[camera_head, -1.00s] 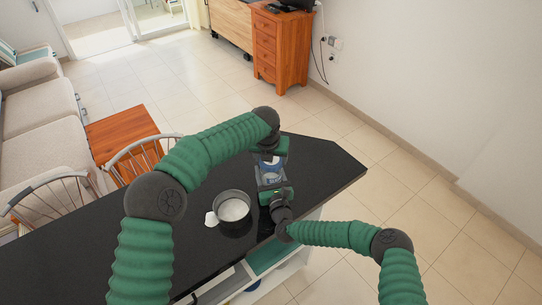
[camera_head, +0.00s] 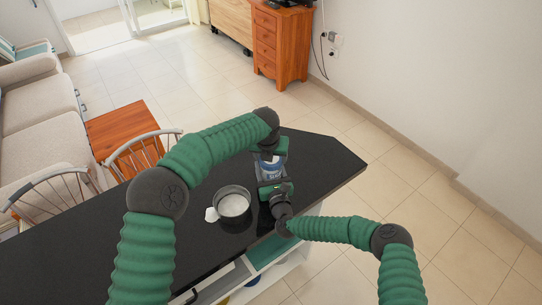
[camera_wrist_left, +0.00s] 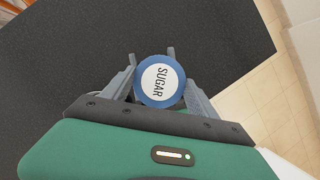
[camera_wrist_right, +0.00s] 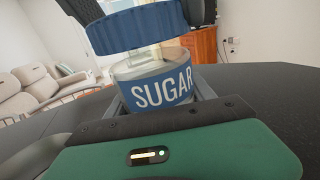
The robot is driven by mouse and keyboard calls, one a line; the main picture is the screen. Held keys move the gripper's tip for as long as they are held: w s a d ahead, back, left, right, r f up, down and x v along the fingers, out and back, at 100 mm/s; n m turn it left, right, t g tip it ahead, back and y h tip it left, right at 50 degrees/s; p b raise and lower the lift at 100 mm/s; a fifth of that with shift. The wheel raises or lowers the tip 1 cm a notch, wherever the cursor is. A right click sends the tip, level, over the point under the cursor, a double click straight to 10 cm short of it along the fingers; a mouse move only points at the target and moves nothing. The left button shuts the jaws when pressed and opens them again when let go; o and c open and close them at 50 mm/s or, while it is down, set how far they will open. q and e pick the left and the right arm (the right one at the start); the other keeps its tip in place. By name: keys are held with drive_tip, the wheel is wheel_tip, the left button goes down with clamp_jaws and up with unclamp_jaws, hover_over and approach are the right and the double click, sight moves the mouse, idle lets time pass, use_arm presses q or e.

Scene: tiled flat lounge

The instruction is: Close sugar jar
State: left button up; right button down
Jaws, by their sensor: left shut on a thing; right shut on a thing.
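The sugar jar (camera_wrist_right: 160,85) is clear with a blue SUGAR label and stands upright at the dark counter, also visible in the head view (camera_head: 270,168). My right gripper (camera_head: 274,187) is shut on its body from the near side. The blue lid (camera_wrist_right: 135,28) is above the jar mouth, with a gap and a pale inner part between them. Its white SUGAR top (camera_wrist_left: 161,83) faces my left wrist camera. My left gripper (camera_wrist_left: 160,75) is shut on the lid from above, its fingers on either side. Whether the lid's inner part touches the jar is unclear.
A dark round pot (camera_head: 233,188) with pale contents stands left of the jar on the black counter (camera_head: 325,160). Chairs (camera_head: 145,150) stand along the counter's far left side. The counter's right end is clear.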

use_arm(q)
drive_tip(key=shift+f, duration=0.6)
use_arm(e)
drive_tip(key=shift+f, duration=0.1)
use_arm(q)
drive_tip(key=m+h, duration=0.1)
drive_tip(key=m, duration=0.2)
drive_tip(key=shift+a, duration=0.1)
drive_tip(key=o, duration=1.3)
drive_tip(key=shift+r, duration=2.3)
drive_tip(key=shift+o, duration=0.5)
drive_tip(key=shift+o, duration=0.7)
drive_tip(key=v, duration=1.1)
drive_tip(key=shift+a+r, duration=0.15)
drive_tip(key=shift+r, duration=0.3)
